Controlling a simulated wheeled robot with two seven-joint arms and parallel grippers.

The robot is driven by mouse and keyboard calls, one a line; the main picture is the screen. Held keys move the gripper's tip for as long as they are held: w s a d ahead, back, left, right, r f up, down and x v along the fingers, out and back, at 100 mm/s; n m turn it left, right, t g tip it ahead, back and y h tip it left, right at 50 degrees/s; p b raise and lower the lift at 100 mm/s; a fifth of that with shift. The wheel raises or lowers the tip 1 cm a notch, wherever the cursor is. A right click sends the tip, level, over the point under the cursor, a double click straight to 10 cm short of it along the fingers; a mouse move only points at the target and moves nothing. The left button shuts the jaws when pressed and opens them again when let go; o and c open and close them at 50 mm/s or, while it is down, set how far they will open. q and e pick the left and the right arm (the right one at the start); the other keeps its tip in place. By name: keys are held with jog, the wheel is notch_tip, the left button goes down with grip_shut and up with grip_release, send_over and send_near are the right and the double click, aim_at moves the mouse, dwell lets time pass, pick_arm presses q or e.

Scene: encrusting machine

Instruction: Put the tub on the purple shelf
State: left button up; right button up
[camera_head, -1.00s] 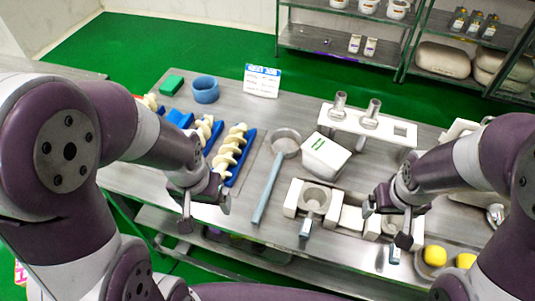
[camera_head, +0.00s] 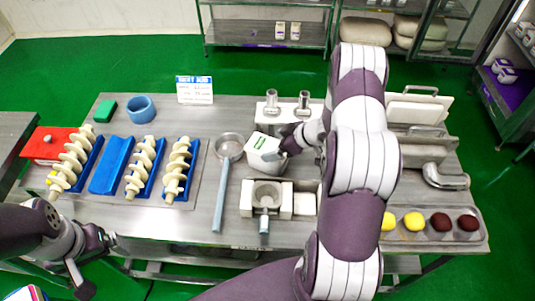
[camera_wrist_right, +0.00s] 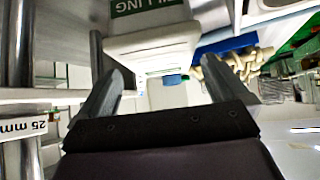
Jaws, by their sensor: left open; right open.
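The white tub (camera_head: 262,158) stands on the metal table, tilted in the picture, with a green mark on its lid. In the right wrist view the tub (camera_wrist_right: 150,42) shows a green label at the top, ahead of the fingers. My right gripper (camera_head: 287,147) is at the tub's right side. Its fingers (camera_wrist_right: 165,75) are spread, with nothing held between them; contact with the tub cannot be told. My left gripper (camera_head: 98,263) is open and empty at the table's front left edge. The purple shelf (camera_head: 507,88) is in the rack at the far right and bears white containers.
A white stand with metal nozzles (camera_head: 290,113) is behind the tub. A long-handled pan (camera_head: 228,148) lies to its left and a white block assembly (camera_head: 278,202) in front. Blue trays with cream augers (camera_head: 178,168) are further left. A tray of coloured balls (camera_head: 485,237) sits right.

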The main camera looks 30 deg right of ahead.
aim_at(268, 146)
jog(key=p+x, duration=0.1)
jog(key=x, duration=0.3)
jog(key=shift+a+f, duration=0.1)
jog(key=c, duration=1.5)
jog(key=shift+w, duration=0.1)
